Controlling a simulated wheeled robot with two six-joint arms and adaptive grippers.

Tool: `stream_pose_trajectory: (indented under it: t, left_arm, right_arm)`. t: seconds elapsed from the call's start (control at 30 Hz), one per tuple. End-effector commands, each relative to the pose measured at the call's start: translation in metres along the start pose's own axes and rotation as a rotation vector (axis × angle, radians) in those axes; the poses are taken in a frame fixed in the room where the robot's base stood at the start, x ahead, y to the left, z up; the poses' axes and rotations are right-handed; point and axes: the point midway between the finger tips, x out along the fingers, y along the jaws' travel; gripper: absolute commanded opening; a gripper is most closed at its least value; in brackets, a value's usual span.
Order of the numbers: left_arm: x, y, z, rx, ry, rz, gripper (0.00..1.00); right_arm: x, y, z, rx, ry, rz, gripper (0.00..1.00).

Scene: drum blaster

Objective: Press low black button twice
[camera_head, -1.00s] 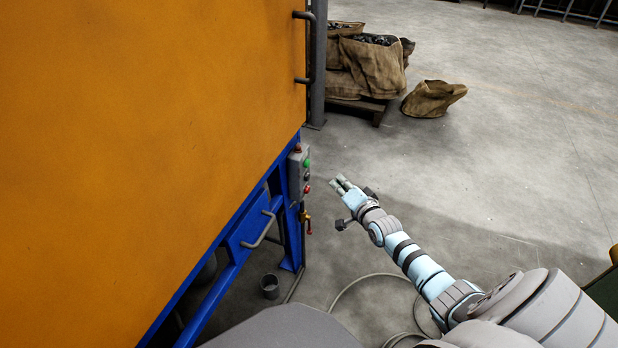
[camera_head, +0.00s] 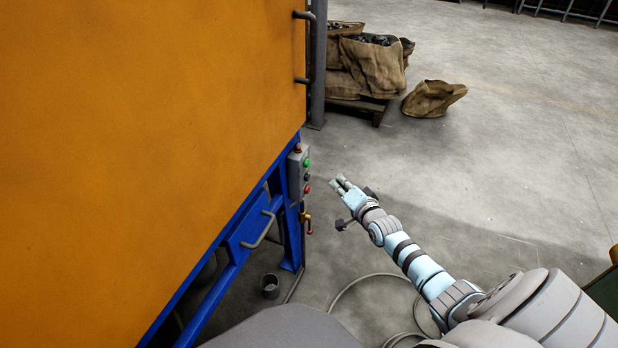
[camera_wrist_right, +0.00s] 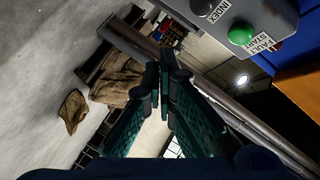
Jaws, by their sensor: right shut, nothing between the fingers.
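A grey control box (camera_head: 295,174) is fixed to the blue frame of the orange machine. In the head view its face carries a green button (camera_head: 307,162), a dark button (camera_head: 307,177) below it and a red button (camera_head: 307,188) lowest. In the right wrist view the black button (camera_wrist_right: 202,6), labelled INDEX, is partly cut off at the top edge, beside the green button (camera_wrist_right: 241,35). My right gripper (camera_head: 340,183) is shut and empty, to the right of the box and apart from it. It also shows in the wrist view (camera_wrist_right: 163,65). My left gripper is out of view.
The orange machine (camera_head: 140,130) fills the left side. A cup (camera_head: 270,286) and hose (camera_head: 350,288) lie on the floor. Sacks (camera_head: 372,68) stand behind. Floor right of the box is clear.

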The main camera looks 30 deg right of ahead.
Motion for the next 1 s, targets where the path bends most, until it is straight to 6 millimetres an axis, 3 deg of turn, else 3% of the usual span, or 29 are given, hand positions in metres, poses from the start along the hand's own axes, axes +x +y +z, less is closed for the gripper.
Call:
stream_pose_trajectory:
  t: [0.27, 0.67, 0.8, 0.87, 1.0]
  left_arm:
    - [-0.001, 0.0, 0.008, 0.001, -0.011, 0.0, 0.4]
    - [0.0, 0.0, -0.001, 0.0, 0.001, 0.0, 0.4]
    - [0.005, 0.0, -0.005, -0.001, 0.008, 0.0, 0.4]
    - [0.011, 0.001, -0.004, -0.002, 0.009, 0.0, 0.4]
    - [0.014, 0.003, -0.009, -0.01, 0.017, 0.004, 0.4]
  right_arm:
    - [0.0, 0.0, 0.0, 0.0, 0.0, 0.0, 0.0]
    - [0.0, 0.0, 0.0, 0.0, 0.0, 0.0, 0.0]
    - [-0.006, 0.016, 0.002, -0.019, -0.007, 0.02, 0.0]
    - [-0.015, 0.031, -0.001, -0.141, -0.021, 0.033, 0.0]
    - [-0.025, 0.037, -0.006, -0.768, -0.059, 0.027, 0.0]
